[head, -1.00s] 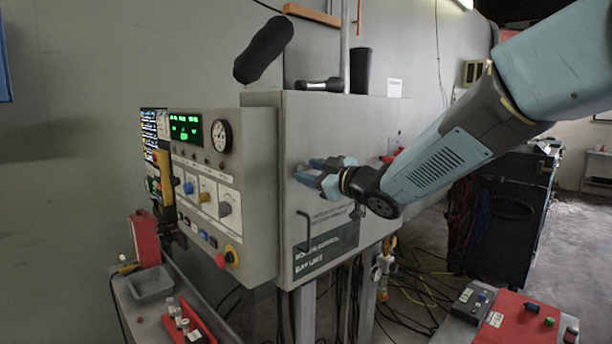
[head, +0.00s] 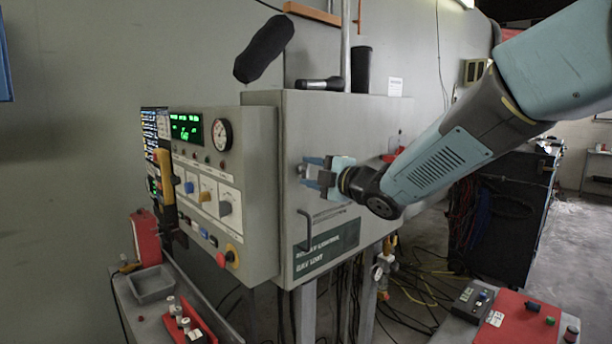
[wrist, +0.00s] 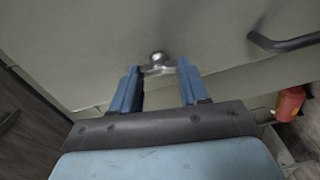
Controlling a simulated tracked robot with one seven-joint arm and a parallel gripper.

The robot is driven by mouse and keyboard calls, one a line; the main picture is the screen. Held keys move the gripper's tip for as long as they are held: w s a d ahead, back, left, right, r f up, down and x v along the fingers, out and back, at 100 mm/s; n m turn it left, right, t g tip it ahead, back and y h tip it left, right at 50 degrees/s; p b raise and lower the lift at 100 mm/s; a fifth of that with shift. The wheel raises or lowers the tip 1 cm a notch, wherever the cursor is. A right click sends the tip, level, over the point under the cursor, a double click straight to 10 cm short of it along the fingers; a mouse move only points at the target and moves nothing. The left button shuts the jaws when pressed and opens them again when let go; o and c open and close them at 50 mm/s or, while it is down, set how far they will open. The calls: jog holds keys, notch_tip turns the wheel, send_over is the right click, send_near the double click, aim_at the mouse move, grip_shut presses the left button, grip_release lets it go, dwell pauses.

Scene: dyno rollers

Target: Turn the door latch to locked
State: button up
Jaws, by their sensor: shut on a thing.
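The door latch (wrist: 158,66) is a small shiny metal piece with a round hub and a short bar on the grey cabinet door. My gripper (wrist: 158,73) has its two blue fingers on either side of the bar and is shut on it, at the door face. In the head view my gripper (head: 306,170) is at the upper left of the cabinet door (head: 345,130). The latch is mostly hidden there by the fingers. Its lock marking cannot be read.
A dark door handle (head: 304,232) sticks out below the gripper and shows at upper right in the wrist view (wrist: 285,42). The control panel (head: 222,180) with knobs and a gauge is to the left. A red box (head: 520,322) stands at lower right.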

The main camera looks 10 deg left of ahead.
jog(key=shift+s+a+f+n, duration=0.1)
jog(key=shift+f+n, duration=0.05)
jog(key=shift+n, duration=0.75)
jog(key=o, duration=0.9)
jog(key=shift+a, duration=0.1)
jog(key=shift+o, duration=0.8)
jog(key=v, duration=1.3)
jog(key=shift+s+d, duration=0.15)
jog(key=shift+d, duration=0.15)
